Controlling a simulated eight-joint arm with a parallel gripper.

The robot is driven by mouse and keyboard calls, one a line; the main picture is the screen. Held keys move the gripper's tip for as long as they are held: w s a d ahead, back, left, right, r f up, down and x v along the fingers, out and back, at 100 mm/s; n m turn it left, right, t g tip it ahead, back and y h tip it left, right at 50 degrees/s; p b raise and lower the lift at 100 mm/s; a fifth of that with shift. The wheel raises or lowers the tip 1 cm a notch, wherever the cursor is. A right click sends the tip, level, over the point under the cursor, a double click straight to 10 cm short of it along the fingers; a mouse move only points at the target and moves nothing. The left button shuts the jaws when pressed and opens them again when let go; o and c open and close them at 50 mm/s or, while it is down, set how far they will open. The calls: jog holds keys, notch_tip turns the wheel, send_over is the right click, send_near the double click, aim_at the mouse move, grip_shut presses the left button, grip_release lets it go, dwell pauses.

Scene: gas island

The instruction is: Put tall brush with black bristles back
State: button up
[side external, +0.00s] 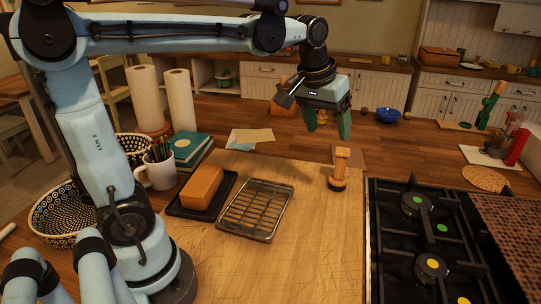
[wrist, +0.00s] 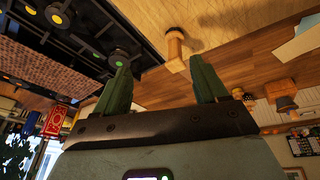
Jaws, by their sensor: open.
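A short upright wooden piece with a knobbed top and a dark band near its base, apparently the brush (side external: 339,168), stands at the right edge of the wooden board in the side view. My gripper (side external: 328,122) hangs above and slightly behind the brush in the side view, fingers apart and empty. Its green fingers (wrist: 159,64) are spread in the wrist view, with nothing between them.
The black gas hob (side external: 384,230) lies right of the board (side external: 320,250). A wire rack (side external: 255,208), a black tray with an orange block (side external: 201,187) and a mug (side external: 160,172) stand left. A blue bowl (side external: 388,115) is behind. Another wooden object (wrist: 281,90) shows at right.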

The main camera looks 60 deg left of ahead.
jog(key=s+d+f+m+t, duration=0.2)
jog(key=s+f, duration=0.5)
jog(key=s, duration=0.4)
jog(key=shift+d+f+m+t, duration=0.35)
jog(key=shift+m+t, duration=0.35)
jog(key=shift+m, duration=0.3)
